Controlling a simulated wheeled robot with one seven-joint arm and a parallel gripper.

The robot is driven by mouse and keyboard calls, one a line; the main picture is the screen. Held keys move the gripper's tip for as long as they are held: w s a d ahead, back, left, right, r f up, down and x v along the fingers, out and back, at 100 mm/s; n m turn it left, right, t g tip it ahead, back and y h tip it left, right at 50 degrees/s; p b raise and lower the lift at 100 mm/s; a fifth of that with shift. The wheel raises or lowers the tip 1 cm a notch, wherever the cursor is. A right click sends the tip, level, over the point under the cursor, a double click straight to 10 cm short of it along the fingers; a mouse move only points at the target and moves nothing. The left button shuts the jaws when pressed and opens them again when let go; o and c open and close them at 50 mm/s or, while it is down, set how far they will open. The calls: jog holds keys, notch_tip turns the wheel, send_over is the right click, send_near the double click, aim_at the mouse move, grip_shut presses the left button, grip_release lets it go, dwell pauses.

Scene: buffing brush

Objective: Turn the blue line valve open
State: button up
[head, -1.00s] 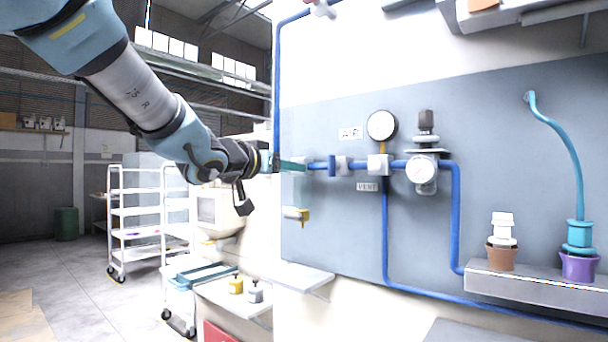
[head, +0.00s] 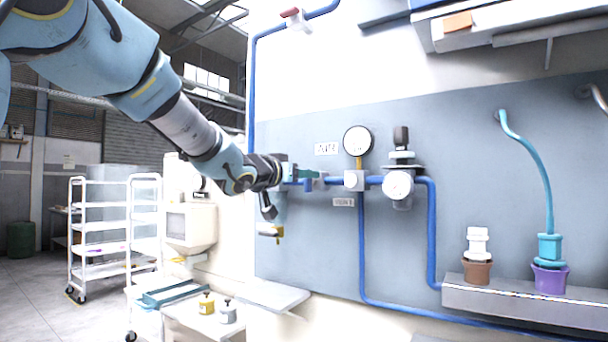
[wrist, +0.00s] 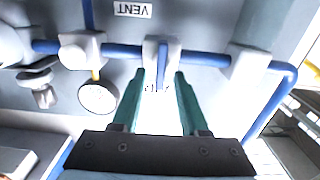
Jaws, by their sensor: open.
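The blue line valve is a white block on the horizontal blue pipe, with a blue lever (wrist: 161,58) lying crosswise to the pipe in the wrist view. In the head view the lever (head: 309,184) shows beside the fingertips, partly hidden. My gripper (wrist: 160,74) is open, with its two teal fingers apart and pointing at the valve. The lever lines up with the gap between the fingertips; I cannot tell whether it is inside the gap or touching. In the head view my gripper (head: 309,174) is at the pipe, left of the gauges.
A round gauge (head: 357,141) and a regulator with a dial (head: 398,184) sit right of the valve. A red-handled valve (head: 293,14) is high on the pipe. A grey shelf (head: 470,296) holds pots at right. A small ledge (head: 270,297) juts out below my arm.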

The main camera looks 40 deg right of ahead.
jog(key=shift+d, duration=0.15)
jog(key=shift+c, duration=0.3)
grip_shut()
